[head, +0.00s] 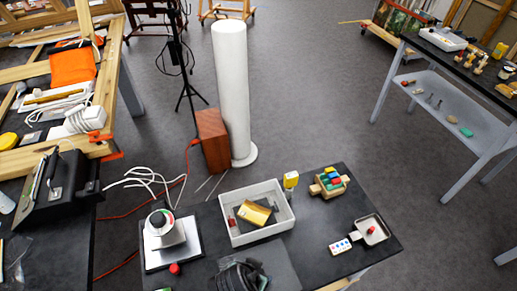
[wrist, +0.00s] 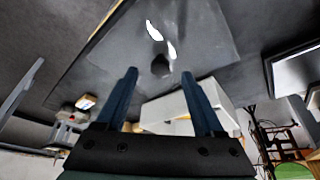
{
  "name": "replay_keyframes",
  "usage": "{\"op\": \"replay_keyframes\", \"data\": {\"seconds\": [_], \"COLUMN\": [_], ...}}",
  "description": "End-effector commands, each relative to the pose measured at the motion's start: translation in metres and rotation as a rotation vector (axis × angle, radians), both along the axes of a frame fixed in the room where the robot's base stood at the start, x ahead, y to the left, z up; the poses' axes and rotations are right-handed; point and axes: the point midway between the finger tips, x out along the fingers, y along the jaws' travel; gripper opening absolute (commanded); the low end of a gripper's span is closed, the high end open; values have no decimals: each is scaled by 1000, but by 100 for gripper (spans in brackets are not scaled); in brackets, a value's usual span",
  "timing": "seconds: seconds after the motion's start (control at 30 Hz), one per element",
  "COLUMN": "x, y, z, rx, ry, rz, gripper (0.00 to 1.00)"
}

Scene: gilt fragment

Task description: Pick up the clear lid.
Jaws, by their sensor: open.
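In the wrist view, my gripper (wrist: 159,74) is open, with two blue fingers apart. Just past the fingertips, between them in the picture, is a dark round spot, perhaps a knob. Bright white highlights (wrist: 153,30) above it look like reflections on a clear surface, probably the clear lid, whose outline I cannot make out. It appears to lie over a grey mat (wrist: 205,30). I see no contact with the fingers. In the head view, a dark shape at the bottom, probably my gripper, covers part of the grey mat (head: 283,268), and no lid can be made out.
A white tray (head: 285,219) with a gold piece (head: 258,213) stands beyond the mat. A scale-like device (head: 165,231) is left; a block holder (head: 329,182) and small dish (head: 372,229) are right. A white column (head: 231,90) stands behind the black table.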

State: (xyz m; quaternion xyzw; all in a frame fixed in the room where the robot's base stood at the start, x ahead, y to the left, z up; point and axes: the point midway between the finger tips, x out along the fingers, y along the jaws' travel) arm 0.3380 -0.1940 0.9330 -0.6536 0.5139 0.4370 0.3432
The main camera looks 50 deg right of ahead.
Motion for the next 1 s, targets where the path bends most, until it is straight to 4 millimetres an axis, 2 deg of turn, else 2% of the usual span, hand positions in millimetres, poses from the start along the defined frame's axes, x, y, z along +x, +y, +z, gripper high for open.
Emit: {"op": "replay_keyframes", "data": {"seconds": [0.23,0.53,0.9,1.0], "x": [3,3,3,3], "y": [-10,-11,-10,-10], "z": [-22,-25,-25,-25], "rx": [1,0,0,0], "ry": [-1,-2,-2,-2], "rz": [0,1,1,1], "gripper": [70,68,1,0]}}
